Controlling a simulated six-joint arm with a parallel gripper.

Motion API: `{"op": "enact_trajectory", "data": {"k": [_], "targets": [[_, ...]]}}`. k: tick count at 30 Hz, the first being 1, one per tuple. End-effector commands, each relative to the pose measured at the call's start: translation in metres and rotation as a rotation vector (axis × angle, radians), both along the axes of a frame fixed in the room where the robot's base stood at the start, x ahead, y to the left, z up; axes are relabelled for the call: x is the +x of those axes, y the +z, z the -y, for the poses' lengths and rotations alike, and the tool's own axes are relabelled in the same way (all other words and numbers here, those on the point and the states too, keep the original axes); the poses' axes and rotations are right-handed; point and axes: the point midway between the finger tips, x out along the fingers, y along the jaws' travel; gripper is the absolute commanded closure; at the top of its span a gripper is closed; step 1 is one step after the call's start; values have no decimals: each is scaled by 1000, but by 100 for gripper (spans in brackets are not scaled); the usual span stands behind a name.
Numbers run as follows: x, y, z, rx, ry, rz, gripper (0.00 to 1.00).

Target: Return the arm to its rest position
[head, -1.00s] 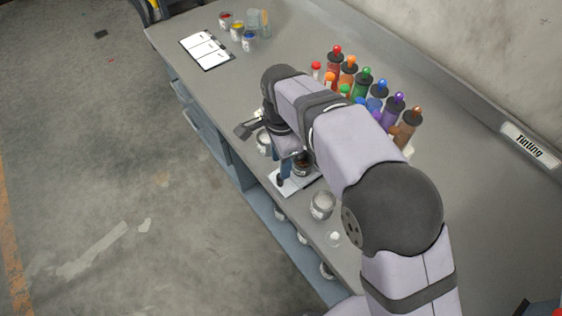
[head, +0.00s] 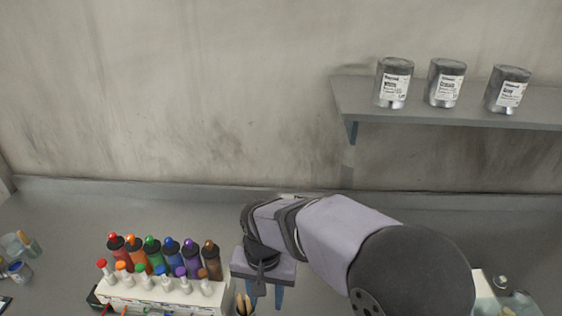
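My gripper (head: 265,296) hangs over the grey bench at the bottom centre of the head view, just right of the paint rack. Its two blue fingers point down and stand apart, with bare grey bench showing between them. I see nothing held in the visible part, but the lower ends are near the picture's bottom edge. My arm reaches in from the lower right, bent at the large dark joint.
A white rack (head: 160,292) holds several coloured bottles left of my gripper. A cup of brushes (head: 244,304) stands close beside it. Jars (head: 18,270) stand far left. Three cans (head: 446,83) stand on a wall shelf (head: 450,114). The back of the bench (head: 120,210) is clear.

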Motion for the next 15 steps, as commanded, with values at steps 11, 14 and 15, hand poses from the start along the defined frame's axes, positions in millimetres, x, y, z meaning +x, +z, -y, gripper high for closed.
{"op": "enact_trajectory", "data": {"k": [11, 14, 15], "targets": [[-61, 34, 179, -2, 87, 0, 65], [-77, 34, 196, -2, 106, -1, 65], [-82, 34, 200, -2, 112, -1, 65]]}}
